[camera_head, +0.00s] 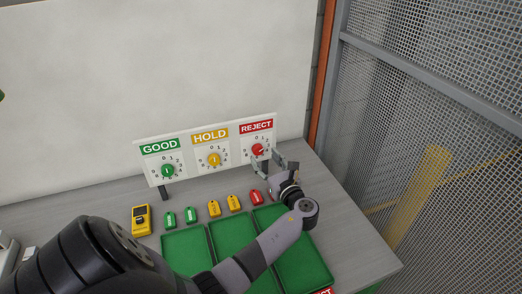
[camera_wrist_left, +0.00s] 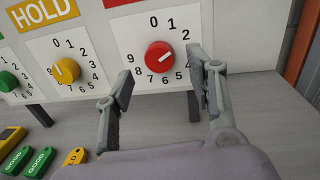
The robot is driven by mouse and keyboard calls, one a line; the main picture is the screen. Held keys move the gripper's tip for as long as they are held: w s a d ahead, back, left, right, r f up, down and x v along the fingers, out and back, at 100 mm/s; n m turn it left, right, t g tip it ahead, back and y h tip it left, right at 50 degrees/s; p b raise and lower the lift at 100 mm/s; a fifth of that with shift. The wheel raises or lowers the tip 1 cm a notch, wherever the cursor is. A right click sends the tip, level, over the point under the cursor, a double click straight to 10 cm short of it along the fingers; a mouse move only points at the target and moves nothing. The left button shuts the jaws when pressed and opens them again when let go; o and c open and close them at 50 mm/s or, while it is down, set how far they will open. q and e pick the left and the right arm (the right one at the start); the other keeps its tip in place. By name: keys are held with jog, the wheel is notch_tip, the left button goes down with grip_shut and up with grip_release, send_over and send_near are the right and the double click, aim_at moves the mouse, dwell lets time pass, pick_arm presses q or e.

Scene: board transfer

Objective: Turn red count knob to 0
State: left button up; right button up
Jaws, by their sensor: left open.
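The red count knob (camera_head: 258,150) sits on the REJECT dial of the white board. In the left wrist view the red knob (camera_wrist_left: 160,55) shows whole, with a light mark that seems to point up and right, near the 2. The 0 is at the top of its dial. My left gripper (camera_head: 268,160) is in front of the REJECT dial. In the wrist view its fingers (camera_wrist_left: 162,78) are open, one to each side of the knob and apart from it. Nothing is between them. My right gripper is not in view.
The yellow HOLD knob (camera_head: 214,160) and green GOOD knob (camera_head: 168,171) are left of the red one. Green trays (camera_head: 232,240), small coloured tags (camera_head: 213,208) and a yellow device (camera_head: 141,220) lie on the grey table. A mesh fence (camera_head: 440,130) stands at right.

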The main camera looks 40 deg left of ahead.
aim_at(259, 151)
pick_arm(q)
jog(key=shift+x, duration=1.95)
jog(key=shift+c, duration=0.2)
jog(key=c, duration=1.1)
